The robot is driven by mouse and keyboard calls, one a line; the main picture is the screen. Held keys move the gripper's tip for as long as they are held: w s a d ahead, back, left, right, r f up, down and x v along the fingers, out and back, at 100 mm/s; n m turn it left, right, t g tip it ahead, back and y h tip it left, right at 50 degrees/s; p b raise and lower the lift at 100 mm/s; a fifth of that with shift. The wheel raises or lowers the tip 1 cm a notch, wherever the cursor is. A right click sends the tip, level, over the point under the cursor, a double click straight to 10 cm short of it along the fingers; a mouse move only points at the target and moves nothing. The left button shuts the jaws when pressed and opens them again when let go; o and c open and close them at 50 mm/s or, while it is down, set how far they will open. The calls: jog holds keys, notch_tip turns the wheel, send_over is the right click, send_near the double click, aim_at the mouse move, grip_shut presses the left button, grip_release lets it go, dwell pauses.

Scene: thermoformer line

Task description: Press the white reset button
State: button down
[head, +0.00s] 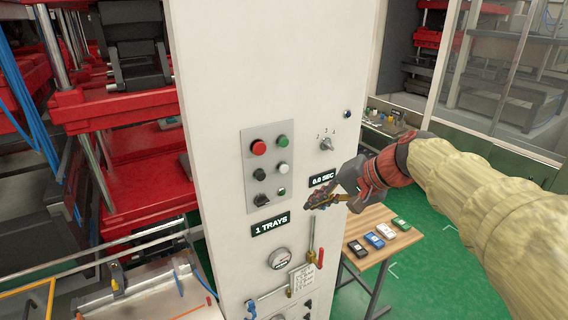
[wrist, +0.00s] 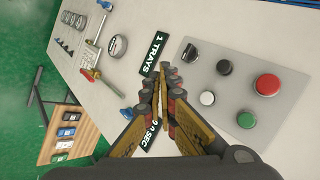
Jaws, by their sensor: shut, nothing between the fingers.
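The white button (head: 283,168) is on a grey control plate on the white cabinet front, below the green button and right of a black one. In the wrist view the white button (wrist: 207,98) is in plain sight, right of my fingers. My gripper (head: 312,204) is shut and empty, in front of the cabinet, below and to the right of the button in the head view. In the wrist view my gripper (wrist: 164,80) points at the cabinet between the two displays, apart from the button. The plate's lower right corner is partly hidden by my fingers in the wrist view.
Around it on the plate (wrist: 285,67) are a red button (wrist: 267,85), a green button (wrist: 246,119) and black controls. Displays read "1 TRAYS" (head: 270,224) and "SEC" (head: 322,179). A gauge (head: 281,259) and red-handled valve (head: 320,257) are below. A wooden table (head: 357,229) stands right.

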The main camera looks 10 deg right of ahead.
aim_at(284, 169)
jog(key=shift+w+a+r+y, duration=0.15)
jog(key=shift+a+r, duration=0.1)
jog(key=shift+r, duration=0.25)
jog(key=shift+w+a+r+y, duration=0.15)
jog(key=shift+a+r, duration=0.1)
jog(key=shift+r, duration=0.25)
jog(key=w+a+p, duration=0.2)
jog(key=w, duration=0.6)
jog(key=shift+w+a+p, duration=0.15)
jog(key=shift+a+p, duration=0.2)
jog(key=shift+p, duration=0.05)
dwell(0.8)
jog(key=shift+w+a, duration=0.1)
jog(key=shift+w, duration=0.3)
